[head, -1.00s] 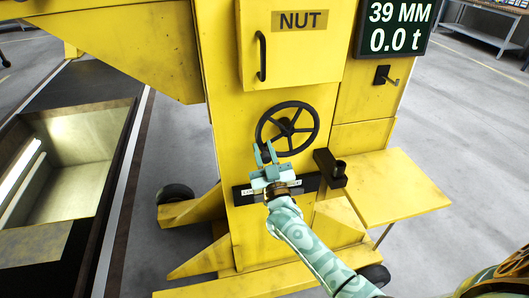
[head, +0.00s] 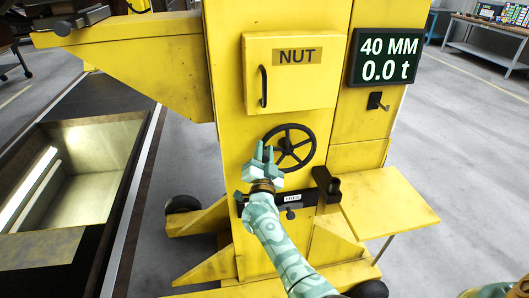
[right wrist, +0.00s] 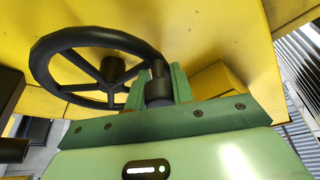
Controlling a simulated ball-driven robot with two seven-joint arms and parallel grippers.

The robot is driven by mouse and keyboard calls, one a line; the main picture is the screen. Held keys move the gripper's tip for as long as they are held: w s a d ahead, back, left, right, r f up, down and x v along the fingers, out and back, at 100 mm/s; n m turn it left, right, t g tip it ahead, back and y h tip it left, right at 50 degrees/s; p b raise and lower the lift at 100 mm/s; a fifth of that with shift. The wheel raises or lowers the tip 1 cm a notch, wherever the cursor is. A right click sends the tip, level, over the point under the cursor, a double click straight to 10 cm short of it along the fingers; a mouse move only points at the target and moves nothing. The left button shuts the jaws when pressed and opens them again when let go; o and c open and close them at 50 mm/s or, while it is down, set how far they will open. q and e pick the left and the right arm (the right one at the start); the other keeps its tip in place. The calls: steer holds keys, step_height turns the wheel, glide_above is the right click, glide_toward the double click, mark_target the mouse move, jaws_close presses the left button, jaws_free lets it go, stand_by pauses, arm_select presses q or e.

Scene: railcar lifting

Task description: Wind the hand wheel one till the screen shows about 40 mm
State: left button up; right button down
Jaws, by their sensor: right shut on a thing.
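The black hand wheel (head: 304,146) is mounted upright on the front of the yellow lifting column (head: 226,30), below the NUT box. My right gripper (head: 264,154) is at the left side of the wheel. In the right wrist view the wheel (right wrist: 58,84) fills the upper left, and my right gripper's fingers (right wrist: 156,84) are shut on the wheel's dark handle (right wrist: 158,80). The screen (head: 384,57) reads 40 MM and 0.0 t. My left gripper is not in view.
The yellow box marked NUT (head: 290,85) has a black pull handle. A small crank lever (head: 377,101) sits under the screen. An open floor pit (head: 88,160) lies to the left.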

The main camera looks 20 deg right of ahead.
steer(key=r+m+p, duration=0.1)
steer(key=m+g+h+p, duration=0.1)
steer(key=m, duration=0.1)
steer(key=shift+s+d+r, duration=0.1)
steer(key=shift+d+r, duration=0.25)
steer(key=shift+r, duration=0.05)
steer(key=shift+d+r+m+g+p, duration=0.15)
steer(key=shift+m+g+p, duration=0.15)
steer(key=shift+m+p, duration=0.15)
steer(key=c, duration=1.2)
jaws_free()
steer(key=shift+s, duration=0.1)
